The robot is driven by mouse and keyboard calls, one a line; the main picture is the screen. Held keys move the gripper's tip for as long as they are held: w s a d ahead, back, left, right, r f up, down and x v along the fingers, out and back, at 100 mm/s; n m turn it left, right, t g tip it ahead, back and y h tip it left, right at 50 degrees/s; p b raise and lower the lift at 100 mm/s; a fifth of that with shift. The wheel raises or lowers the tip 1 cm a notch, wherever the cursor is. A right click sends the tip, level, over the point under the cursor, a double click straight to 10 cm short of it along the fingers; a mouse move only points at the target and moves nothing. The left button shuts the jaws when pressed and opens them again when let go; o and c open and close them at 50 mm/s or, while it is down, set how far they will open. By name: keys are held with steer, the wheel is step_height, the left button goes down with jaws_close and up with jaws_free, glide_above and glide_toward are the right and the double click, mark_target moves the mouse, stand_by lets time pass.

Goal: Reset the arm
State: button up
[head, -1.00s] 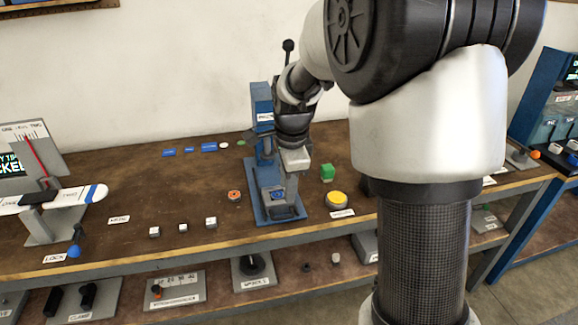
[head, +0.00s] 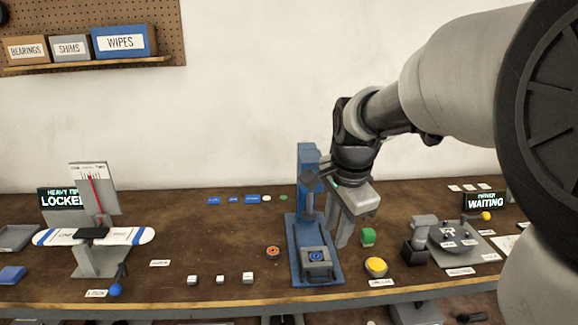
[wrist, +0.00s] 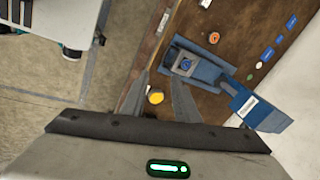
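My arm reaches in from the right in the head view. My gripper (head: 342,230) hangs above the brown bench (head: 190,260), beside the blue press (head: 308,180) and to its right. In the wrist view its two fingers (wrist: 158,88) are apart, with nothing between them, so it is open. The yellow button (wrist: 156,97) shows beyond the fingers; in the head view it sits on the bench below and right of the gripper (head: 375,266).
A round grey fixture (head: 455,243) lies further right. Small white cubes (head: 220,280), an orange ring (head: 273,252) and a balance stand (head: 97,262) are on the left.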

steer(key=s+r+n+t+p, duration=0.1)
steer(key=s+r+n+p, duration=0.2)
steer(key=s+r+n, duration=0.3)
steer(key=s+r+n+t+p, duration=0.1)
steer(key=s+r+n+p, duration=0.3)
steer(key=s+n, duration=0.4)
steer(key=s+r, duration=0.1)
steer(key=s, duration=0.3)
steer(key=shift+s+a+r+t, duration=0.15)
steer(key=shift+s+r+t, duration=0.05)
steer(key=shift+r+t, duration=0.2)
